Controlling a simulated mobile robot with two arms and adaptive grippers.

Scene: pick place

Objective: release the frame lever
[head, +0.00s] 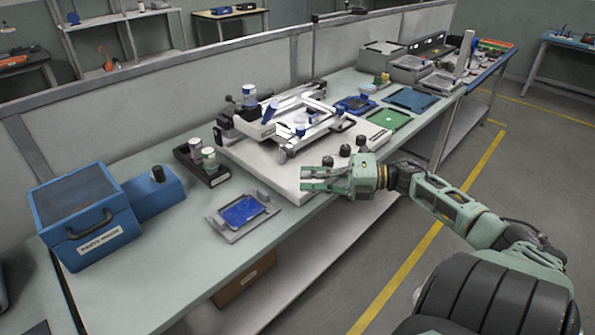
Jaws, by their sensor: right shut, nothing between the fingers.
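A printing fixture with a white base (262,168) stands on the bench, carrying a raised metal frame (318,132) with blue parts at its corners. A blue part (270,112) sits on the frame's left side; I cannot tell which part is the frame lever. My right gripper (308,180) is green and shut with nothing in it. It is over the front edge of the white base, apart from the frame, with black knobs (345,151) just behind it. My left gripper is not in view.
A blue box (85,215) with a black handle stands at the left. A grey tray holding a blue plate (241,211) lies before the fixture. Jars stand in a black holder (215,177). A green plate (388,118) and a blue mat (409,99) lie further right.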

